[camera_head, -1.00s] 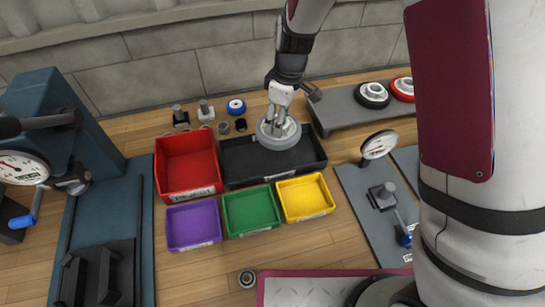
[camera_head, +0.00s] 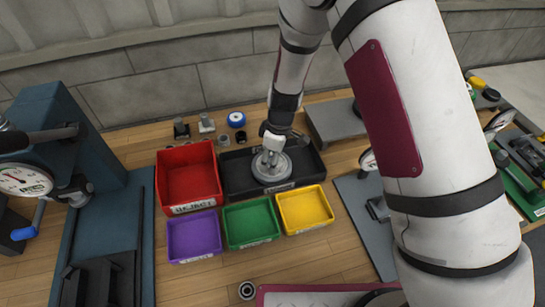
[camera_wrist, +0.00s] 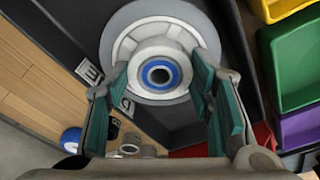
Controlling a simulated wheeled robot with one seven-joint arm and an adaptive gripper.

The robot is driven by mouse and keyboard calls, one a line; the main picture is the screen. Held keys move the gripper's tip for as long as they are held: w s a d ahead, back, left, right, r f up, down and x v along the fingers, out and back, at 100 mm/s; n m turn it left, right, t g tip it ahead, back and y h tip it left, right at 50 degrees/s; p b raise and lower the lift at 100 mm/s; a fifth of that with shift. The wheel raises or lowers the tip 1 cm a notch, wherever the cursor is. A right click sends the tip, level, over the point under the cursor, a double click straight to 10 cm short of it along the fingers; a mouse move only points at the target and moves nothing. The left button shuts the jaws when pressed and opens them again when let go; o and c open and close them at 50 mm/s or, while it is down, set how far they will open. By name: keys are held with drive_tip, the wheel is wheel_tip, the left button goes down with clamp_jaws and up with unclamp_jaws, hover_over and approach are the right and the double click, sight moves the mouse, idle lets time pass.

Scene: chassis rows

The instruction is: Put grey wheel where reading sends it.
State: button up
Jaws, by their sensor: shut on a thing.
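My gripper (camera_head: 270,158) is shut on the grey wheel (camera_head: 271,170) by its raised hub. The wheel lies flat at the black bin (camera_head: 232,178), within its outline in the head view; I cannot tell whether it touches the floor. In the wrist view the wheel (camera_wrist: 150,20) shows a pale hub with a blue ring between my two green-padded fingers. A dial gauge (camera_head: 25,180) stands at the left, its reading too small to make out.
A red bin (camera_head: 188,178) adjoins the black bin on the left. Purple (camera_head: 193,236), green (camera_head: 250,222) and yellow (camera_head: 304,208) bins stand in front. A grey stand (camera_head: 335,125) is at the right.

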drive_tip(key=shift+f, duration=0.15)
drive_tip(key=o, duration=1.5)
drive_tip(key=s+d+r+m+t, duration=0.1)
drive_tip(key=s+d+r+m, duration=0.2)
drive_tip(key=r, duration=0.7)
drive_tip(key=s+d+r+m+b, duration=0.15)
drive_tip(key=d+r, duration=0.25)
drive_tip(key=r, duration=0.5)
drive_tip(key=s+d+r+m+t, duration=0.1)
drive_tip(key=s+d+r+m, duration=0.2)
drive_tip(key=r, duration=0.7)
drive_tip(key=s+d+r+m+t, duration=0.1)
drive_tip(key=s+d+r+m, duration=0.1)
drive_tip(key=s, duration=0.3)
drive_tip(key=s+d+r+m+t+h, duration=0.1)
drive_tip(key=s+d+r+m, duration=0.1)
drive_tip(key=s+d, duration=0.2)
drive_tip(key=s+d+r+m, duration=0.2)
drive_tip(key=s+d+m, duration=0.1)
drive_tip(key=s, duration=0.4)
drive_tip(key=shift+s+d+r+t, duration=0.25)
drive_tip(key=shift+s+d+t, duration=0.05)
drive_tip(key=shift+d+t, duration=0.1)
